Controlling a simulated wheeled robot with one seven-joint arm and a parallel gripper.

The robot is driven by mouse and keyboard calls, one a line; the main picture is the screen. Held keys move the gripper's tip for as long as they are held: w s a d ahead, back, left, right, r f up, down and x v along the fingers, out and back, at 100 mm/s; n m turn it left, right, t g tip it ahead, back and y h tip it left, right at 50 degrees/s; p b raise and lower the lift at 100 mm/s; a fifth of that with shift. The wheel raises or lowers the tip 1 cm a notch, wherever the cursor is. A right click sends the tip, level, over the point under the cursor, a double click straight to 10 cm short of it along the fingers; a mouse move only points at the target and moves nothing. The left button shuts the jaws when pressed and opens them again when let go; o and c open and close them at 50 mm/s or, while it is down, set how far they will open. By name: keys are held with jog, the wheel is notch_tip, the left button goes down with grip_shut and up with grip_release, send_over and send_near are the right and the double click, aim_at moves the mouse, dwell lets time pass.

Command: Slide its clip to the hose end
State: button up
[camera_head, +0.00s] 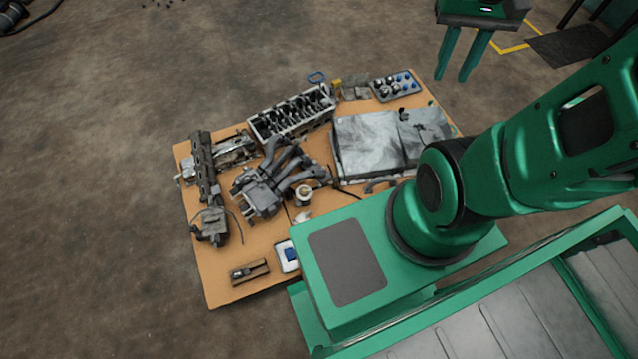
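My gripper (450,81), green like my arm, hangs at the top right with its fingers pointing down beyond the table's far edge. The two fingers stand apart, with floor showing between them. A thin dark hose-like line (345,191) curves across the table near its middle, beside the grey sheet-covered block. A short dark curved piece (380,183) lies just right of it. I cannot make out a clip, or which piece is the hose end. My arm and body hide the table's near right part.
The orange-brown table (215,284) holds a manifold with thick pipes (284,168), an engine block (293,112), a long dark part (204,175), a grey covered block (375,140) and a tray of small parts (395,86). Open floor (90,190) lies to the left.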

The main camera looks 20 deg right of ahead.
jog(key=w+f+n+h, duration=0.1)
jog(key=w+f, duration=0.4)
jog(key=w, duration=0.3)
jog(key=w+f+n, duration=0.1)
jog(key=w+f, duration=0.5)
jog(key=w, duration=0.1)
jog(key=w+a+f+n, duration=0.1)
jog(key=w+a+f, duration=0.1)
jog(key=w+f, duration=0.35)
jog(key=w+a+f+n, duration=0.1)
jog(key=w+a+f, duration=0.15)
jog(key=f, duration=0.55)
jog(key=n+y, duration=0.1)
jog(key=n, duration=0.1)
send_near(319, 185)
jog(key=f, duration=0.8)
jog(key=shift+s+d+f, duration=0.1)
jog(key=shift+s+d, duration=0.05)
jog(key=shift+d, duration=0.05)
grip_shut()
